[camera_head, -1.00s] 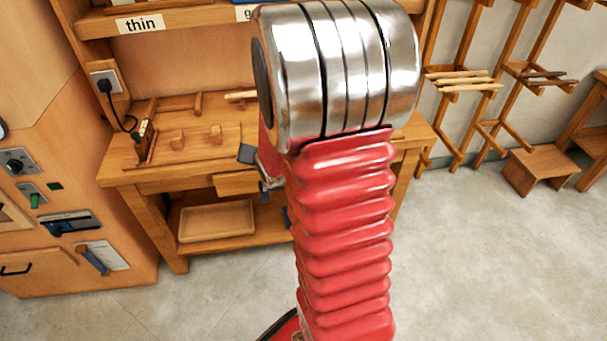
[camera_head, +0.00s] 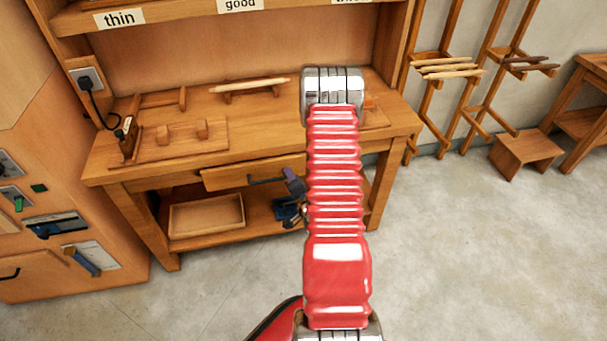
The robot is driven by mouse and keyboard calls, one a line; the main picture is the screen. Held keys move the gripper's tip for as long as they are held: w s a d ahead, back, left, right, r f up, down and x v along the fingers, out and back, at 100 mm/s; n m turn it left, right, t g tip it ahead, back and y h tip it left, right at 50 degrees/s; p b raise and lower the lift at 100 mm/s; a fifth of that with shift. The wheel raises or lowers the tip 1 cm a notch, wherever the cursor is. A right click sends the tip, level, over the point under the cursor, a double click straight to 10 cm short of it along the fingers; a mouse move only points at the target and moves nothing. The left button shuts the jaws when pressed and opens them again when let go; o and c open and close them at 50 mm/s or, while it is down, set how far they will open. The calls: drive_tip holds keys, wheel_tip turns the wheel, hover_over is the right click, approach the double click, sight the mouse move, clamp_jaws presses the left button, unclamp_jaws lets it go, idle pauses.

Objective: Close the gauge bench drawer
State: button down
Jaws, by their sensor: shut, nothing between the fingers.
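The gauge bench (camera_head: 150,180) is a wooden workbench with a shelf back. Its drawer (camera_head: 225,177) sits under the bench top, with a dark bar handle (camera_head: 264,181) on its front. The drawer front looks a little forward of the bench's apron; how far out it is cannot be judged well. The red ribbed arm is mine and covers the drawer's right end. My gripper (camera_head: 294,183) shows only as a small grey-purple part left of the arm, close to the handle's right end. It is shut and empty. Whether it touches the drawer front is unclear.
A wooden tray (camera_head: 206,216) and a blue tool (camera_head: 287,210) lie on the lower shelf. A jig board (camera_head: 182,142) and a rack with a stick (camera_head: 250,86) are on the bench top. A cabinet stands left, a stool (camera_head: 525,155) right. The floor in front is clear.

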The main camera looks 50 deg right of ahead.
drive_tip(key=s+f+m+t+h, duration=0.1)
drive_tip(key=s+f+m+h, duration=0.2)
drive_tip(key=s+f+m, duration=0.3)
drive_tip(key=s, duration=0.4)
drive_tip(key=shift+s+d+f, duration=0.2)
drive_tip(key=shift+s+f, duration=0.05)
drive_tip(key=shift+w+d, duration=0.1)
drive_tip(key=x, duration=1.3)
drive_tip(key=shift+w+d, duration=0.3)
drive_tip(key=shift+r, duration=0.15)
